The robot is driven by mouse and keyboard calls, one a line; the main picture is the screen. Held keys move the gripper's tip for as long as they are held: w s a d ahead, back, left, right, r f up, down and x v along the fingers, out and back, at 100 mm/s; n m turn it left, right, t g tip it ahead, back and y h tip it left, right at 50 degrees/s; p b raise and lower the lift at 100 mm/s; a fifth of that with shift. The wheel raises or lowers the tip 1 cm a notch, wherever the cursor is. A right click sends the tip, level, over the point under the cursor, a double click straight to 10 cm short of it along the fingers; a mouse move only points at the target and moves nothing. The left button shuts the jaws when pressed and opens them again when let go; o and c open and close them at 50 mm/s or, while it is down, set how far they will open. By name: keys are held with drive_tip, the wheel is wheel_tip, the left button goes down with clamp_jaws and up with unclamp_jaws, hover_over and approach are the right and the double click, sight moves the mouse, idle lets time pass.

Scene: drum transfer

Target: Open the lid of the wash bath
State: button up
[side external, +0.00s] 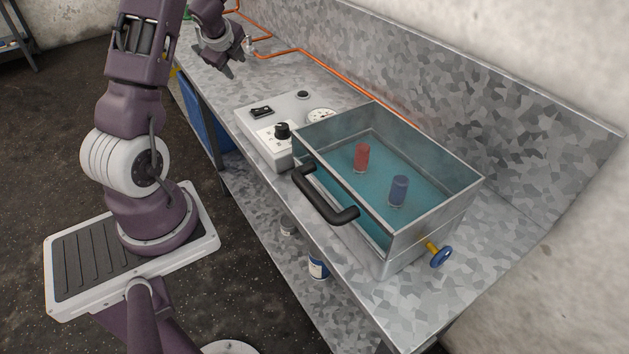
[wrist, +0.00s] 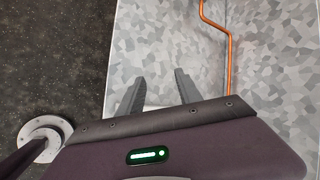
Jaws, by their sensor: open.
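The wash bath (side external: 385,262) is a grey metal box on the bench, holding blue-green water. Its upper framed section, with a black bar handle (side external: 324,196) on the near-left side, appears to be the lid (side external: 440,208), seated level on the bath. I can see through its top, but cannot tell whether it has a clear pane. A red drum (side external: 361,158) and a blue drum (side external: 398,190) show inside. My gripper (side external: 240,60) is open and empty, above the far-left bench, well away from the handle. Its two fingers show apart in the wrist view (wrist: 157,90).
A control box (side external: 259,122) with a black knob and a gauge stands left of the bath. An orange pipe (side external: 330,66) runs along the back wall. A blue-handled valve (side external: 440,256) sticks out at the bath's right. The far-left bench is mostly clear.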

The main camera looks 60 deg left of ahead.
drive_tip(key=s+a+f, duration=0.1)
drive_tip(key=s+f, duration=0.1)
drive_tip(key=s+f+m+g+h, duration=0.1)
drive_tip(key=s+f, duration=0.1)
drive_tip(key=f, duration=0.1)
drive_tip(key=s+a+f+m+g, duration=0.1)
drive_tip(key=f, duration=0.1)
drive_tip(key=shift+s+a+f+h, duration=0.2)
drive_tip(key=shift+s+a+h, duration=0.1)
drive_tip(key=shift+s+a, duration=0.1)
drive_tip(key=s+f+m+g+h, duration=0.2)
drive_tip(key=s+f, duration=0.3)
drive_tip(key=s, duration=0.1)
drive_tip(key=n+t+h, duration=0.7)
drive_tip(key=n+h, duration=1.2)
drive_tip(key=h, duration=0.2)
approach(314, 196)
drive_tip(key=w+d, duration=0.2)
drive_tip(key=d, duration=0.1)
drive_tip(key=shift+y, duration=0.3)
drive_tip(key=x, duration=0.5)
drive_tip(key=shift+d+f, duration=0.1)
drive_tip(key=shift+d, duration=0.05)
drive_tip(key=shift+w+d, duration=0.15)
drive_tip(key=shift+d, duration=0.15)
drive_tip(key=shift+c, duration=0.3)
